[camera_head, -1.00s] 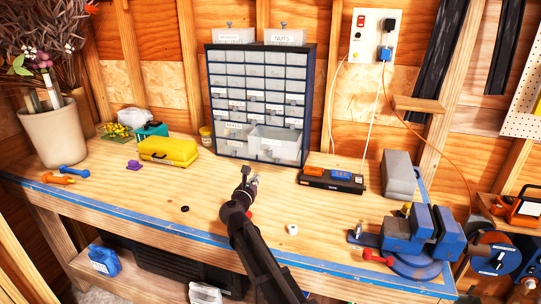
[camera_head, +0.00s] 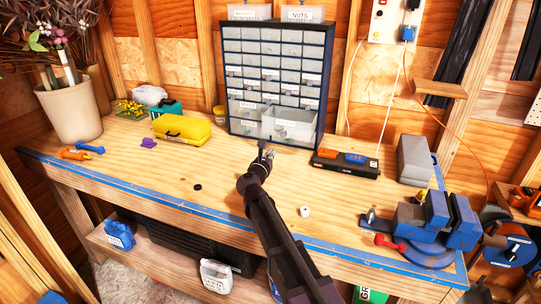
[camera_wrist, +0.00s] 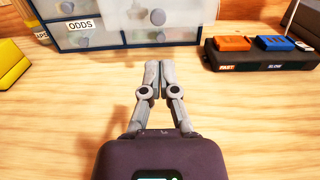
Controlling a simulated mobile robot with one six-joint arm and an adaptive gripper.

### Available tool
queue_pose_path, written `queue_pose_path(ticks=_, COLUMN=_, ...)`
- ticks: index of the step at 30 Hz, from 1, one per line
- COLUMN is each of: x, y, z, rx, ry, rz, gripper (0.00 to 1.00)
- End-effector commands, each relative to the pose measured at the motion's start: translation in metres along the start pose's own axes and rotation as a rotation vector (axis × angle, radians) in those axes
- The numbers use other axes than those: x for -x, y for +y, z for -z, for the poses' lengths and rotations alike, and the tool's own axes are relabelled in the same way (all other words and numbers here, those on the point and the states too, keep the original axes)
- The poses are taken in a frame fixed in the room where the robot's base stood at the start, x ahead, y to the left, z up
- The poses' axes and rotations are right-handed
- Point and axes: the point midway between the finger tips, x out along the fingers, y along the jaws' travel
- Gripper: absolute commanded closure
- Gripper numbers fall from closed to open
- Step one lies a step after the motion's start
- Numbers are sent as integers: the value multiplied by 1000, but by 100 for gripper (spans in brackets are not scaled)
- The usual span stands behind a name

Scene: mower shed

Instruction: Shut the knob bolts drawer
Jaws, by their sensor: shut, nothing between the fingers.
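The dark-framed drawer cabinet (camera_head: 325,75) stands at the back of the workbench. One large translucent drawer (camera_head: 293,131) in its lower right sticks out; its label is too small to read in the head view. In the wrist view this pulled-out drawer (camera_wrist: 188,12) hangs over the top, with a round knob on its front. A drawer labelled ODDS (camera_wrist: 84,38) sits to its left, flush in the cabinet. My gripper (camera_head: 264,147) is shut and empty, just in front of the cabinet. In the wrist view my gripper's fingertips (camera_wrist: 160,67) lie below the drawer front and appear apart from it.
A yellow case (camera_head: 182,129) lies left of the cabinet. A black box with orange and blue parts (camera_head: 346,164) lies to the right, with a grey block (camera_head: 413,158) beyond. A blue vise (camera_head: 435,222) sits at the right. A white ring (camera_head: 305,211) lies near my arm.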

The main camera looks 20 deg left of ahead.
Motion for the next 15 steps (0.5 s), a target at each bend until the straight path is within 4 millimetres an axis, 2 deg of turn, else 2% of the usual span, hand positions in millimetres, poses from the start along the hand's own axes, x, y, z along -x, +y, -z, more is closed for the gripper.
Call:
queue_pose_path(ticks=1, x=-9, y=0, z=0, rx=0, ry=0, rz=3, gripper=100)
queue_pose_path(ticks=15, x=-81, y=0, z=0, rx=0, ry=0, rz=3, gripper=100)
